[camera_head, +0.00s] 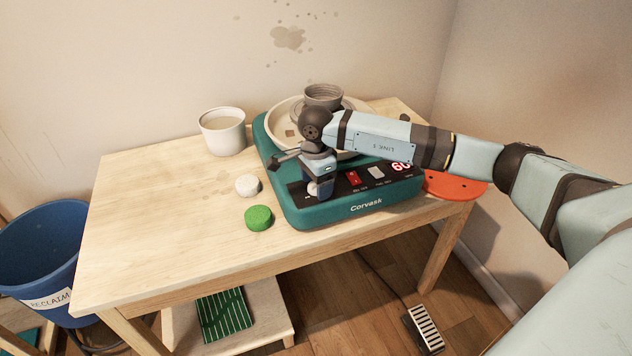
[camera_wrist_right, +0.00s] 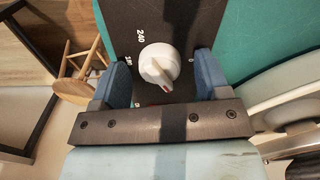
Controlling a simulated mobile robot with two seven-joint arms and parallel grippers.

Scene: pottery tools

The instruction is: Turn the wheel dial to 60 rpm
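The pottery wheel is a teal unit (camera_head: 300,215) marked Corvask, on the wooden table. Its white dial (camera_head: 313,189) is at the left of the dark front panel, mostly behind my right gripper (camera_head: 319,184). The right wrist view shows the dial (camera_wrist_right: 158,64) between the two blue fingers of the gripper (camera_wrist_right: 160,82). The fingers are open, with a gap on each side of the dial. The dial's red-tipped pointer faces the lower right in that view; a 240 mark is printed above. The red display (camera_head: 401,167) shows 60, partly covered by my right arm. My left gripper is out of view.
A grey clay pot (camera_head: 323,96) stands in the wheel's cream basin (camera_head: 280,118). A white cup (camera_head: 223,132), a white disc (camera_head: 247,185) and a green sponge (camera_head: 258,218) sit left of the wheel. An orange disc (camera_head: 455,187) lies right. A foot pedal (camera_head: 424,329) is on the floor.

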